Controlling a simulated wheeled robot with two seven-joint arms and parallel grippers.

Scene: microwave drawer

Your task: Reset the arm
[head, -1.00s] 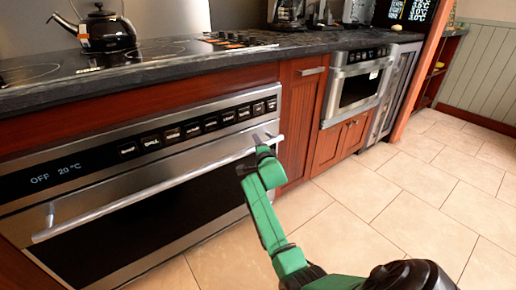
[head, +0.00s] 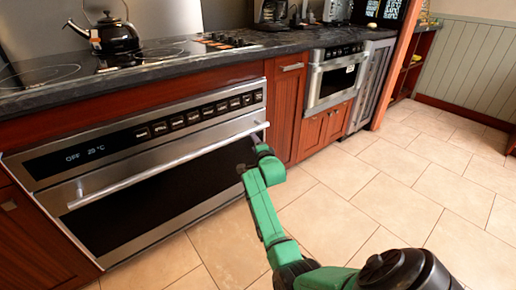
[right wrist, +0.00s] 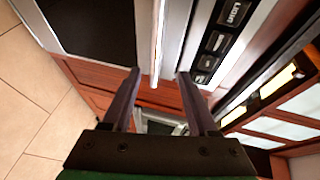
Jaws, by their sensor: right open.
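My right arm (head: 264,208), green and black, reaches up from the bottom of the head view. Its gripper (head: 257,141) is near the right end of the oven's long silver handle (head: 160,172). In the right wrist view the two dark fingers of the right gripper (right wrist: 158,74) are apart. The oven handle (right wrist: 157,40) shows as a pale bar in line with the gap between them. I cannot tell whether it lies between the fingers or just beyond them. Nothing else is seen in the grip. My left gripper is not in view.
The oven (head: 150,165) is shut below a dark counter (head: 150,75). A black kettle (head: 115,36) stands on the hob. A microwave drawer (head: 334,78), shut, is farther right among red wood cabinets. The tiled floor (head: 400,190) is clear to the right.

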